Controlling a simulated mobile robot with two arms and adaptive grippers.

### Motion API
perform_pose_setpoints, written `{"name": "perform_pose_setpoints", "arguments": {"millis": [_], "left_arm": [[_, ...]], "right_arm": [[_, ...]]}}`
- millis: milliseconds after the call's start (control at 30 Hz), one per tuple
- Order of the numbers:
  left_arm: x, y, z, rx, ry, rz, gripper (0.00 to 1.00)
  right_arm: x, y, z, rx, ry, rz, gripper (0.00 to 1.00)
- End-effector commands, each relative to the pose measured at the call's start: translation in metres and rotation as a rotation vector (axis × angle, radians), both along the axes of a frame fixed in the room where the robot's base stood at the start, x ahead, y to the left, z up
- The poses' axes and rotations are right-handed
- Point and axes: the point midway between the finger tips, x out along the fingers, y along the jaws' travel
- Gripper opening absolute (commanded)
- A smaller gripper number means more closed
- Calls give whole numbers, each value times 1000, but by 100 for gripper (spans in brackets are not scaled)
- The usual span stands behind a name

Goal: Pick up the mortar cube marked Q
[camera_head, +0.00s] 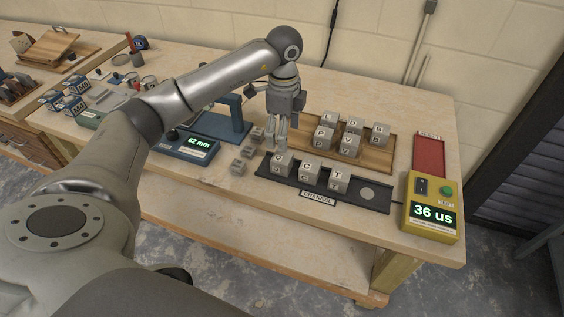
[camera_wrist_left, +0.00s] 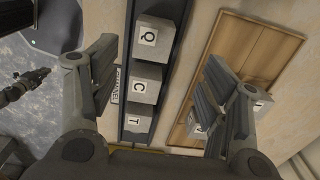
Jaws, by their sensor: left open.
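The mortar cube marked Q (camera_head: 282,164) is grey and sits at the left end of the black channel tray (camera_head: 368,201). In the left wrist view the Q cube (camera_wrist_left: 157,42) lies at the upper middle, its label facing the camera. Cubes marked C (camera_head: 307,172) and T (camera_head: 338,181) stand to its right in the same channel. My left gripper (camera_head: 276,142) points down just above and behind the Q cube. In the left wrist view its fingers (camera_wrist_left: 163,58) are spread apart with nothing held, on either side of the channel.
Behind the channel, a wooden board (camera_head: 379,153) carries several more lettered cubes. A yellow tester (camera_head: 432,207) reading 36 us stands right, near a red tray (camera_head: 429,156). A blue gauge (camera_head: 188,146) reading 62 mm and small grey blocks (camera_head: 238,167) lie left.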

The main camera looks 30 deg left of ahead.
Motion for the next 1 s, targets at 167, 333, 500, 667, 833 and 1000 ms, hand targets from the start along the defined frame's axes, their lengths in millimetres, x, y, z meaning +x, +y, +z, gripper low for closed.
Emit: {"name": "perform_pose_setpoints", "arguments": {"millis": [167,333,500,667,833,1000], "left_arm": [[-2,-1,-30,-1,6,-2,70],[-2,-1,-46,-4,2,-3,70],[-7,-1,-61,-3,7,-5,70],[-10,-3,-86,-5,4,-5,70],[-9,-3,-99,-6,2,-6,70],[-9,-3,-100,-4,1,-6,70]], "right_arm": [[0,0,7,1,0,0,0],[0,2,9,2,0,-1,0],[0,4,19,5,0,-2,0],[0,5,27,5,0,-1,0],[0,4,29,5,0,-1,0],[0,4,28,5,0,-1,0]]}}
